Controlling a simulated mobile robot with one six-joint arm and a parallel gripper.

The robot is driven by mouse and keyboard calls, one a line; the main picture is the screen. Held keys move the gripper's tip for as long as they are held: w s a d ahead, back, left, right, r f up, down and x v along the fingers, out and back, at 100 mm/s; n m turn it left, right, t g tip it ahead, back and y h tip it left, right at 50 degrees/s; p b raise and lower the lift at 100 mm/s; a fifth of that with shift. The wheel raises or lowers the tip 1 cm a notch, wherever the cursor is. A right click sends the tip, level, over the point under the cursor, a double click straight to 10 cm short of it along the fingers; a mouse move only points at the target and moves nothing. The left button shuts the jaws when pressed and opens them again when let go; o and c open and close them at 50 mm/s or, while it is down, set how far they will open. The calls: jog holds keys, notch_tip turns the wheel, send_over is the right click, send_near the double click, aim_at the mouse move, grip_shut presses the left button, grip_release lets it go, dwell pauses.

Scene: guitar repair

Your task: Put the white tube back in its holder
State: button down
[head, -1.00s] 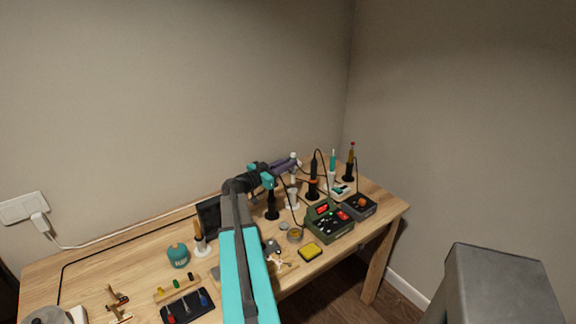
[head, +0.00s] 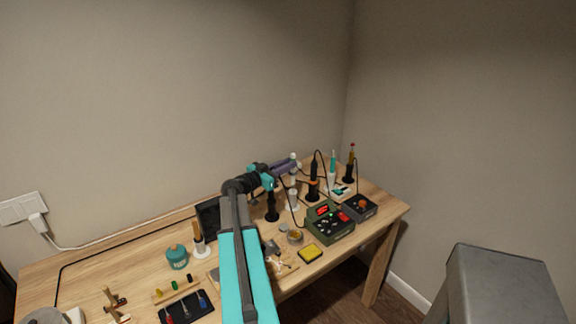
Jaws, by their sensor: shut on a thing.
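The white tube (head: 294,156) stands about upright in the jaws of my gripper (head: 291,166), near the back of the workbench. Its white top shows above the purple-grey fingers, and a short part shows below them. My gripper is shut on it. A white holder (head: 293,200) stands on the bench right below the tube. The tube's lower end is close over this holder's top; at this size I cannot tell whether it is inside, touching or just above. The fingers hide the tube's middle.
A black stand (head: 272,207) is left of the white holder. A black holder with a corded tool (head: 313,183), a teal-handled tool (head: 333,165) and a red-tipped tool (head: 351,160) stand to the right. A green control box (head: 330,222) and yellow sponge (head: 310,252) lie in front.

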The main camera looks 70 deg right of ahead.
jog(key=shift+f+b, duration=1.25)
jog(key=shift+b, duration=0.7)
jog(key=c, duration=1.7)
grip_release()
jog(key=o, duration=0.7)
jog(key=shift+r, duration=0.15)
jog(key=shift+r+b, duration=0.4)
jog(key=shift+r, duration=5)
